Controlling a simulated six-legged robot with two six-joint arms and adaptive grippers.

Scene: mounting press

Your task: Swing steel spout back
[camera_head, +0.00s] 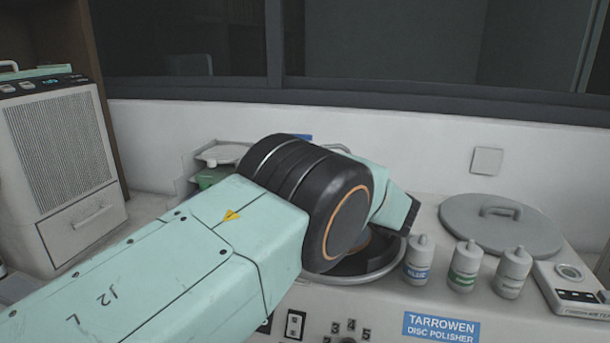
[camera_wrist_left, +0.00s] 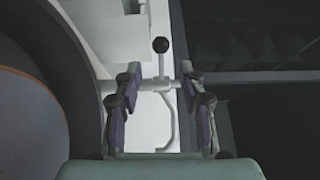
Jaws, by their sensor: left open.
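The steel spout (camera_wrist_left: 172,128) shows in the left wrist view as a thin pale curved pipe, bending down from a short horizontal bar. A lever with a black ball knob (camera_wrist_left: 160,45) stands up from the same bar. My left gripper (camera_wrist_left: 160,84) is open, with one finger on each side of the spout's bar in the picture. I cannot tell how deep the spout sits between the fingers, and no contact is clear. In the head view my left arm hides the spout and the fingers. My right gripper is in neither view.
The disc polisher's round bowl (camera_head: 385,268) lies partly under my arm. Three small bottles, blue (camera_head: 419,262), green (camera_head: 465,268) and grey (camera_head: 513,274), stand right of it. A grey round lid (camera_head: 500,232) lies behind them. A vented cabinet (camera_head: 68,165) stands at left.

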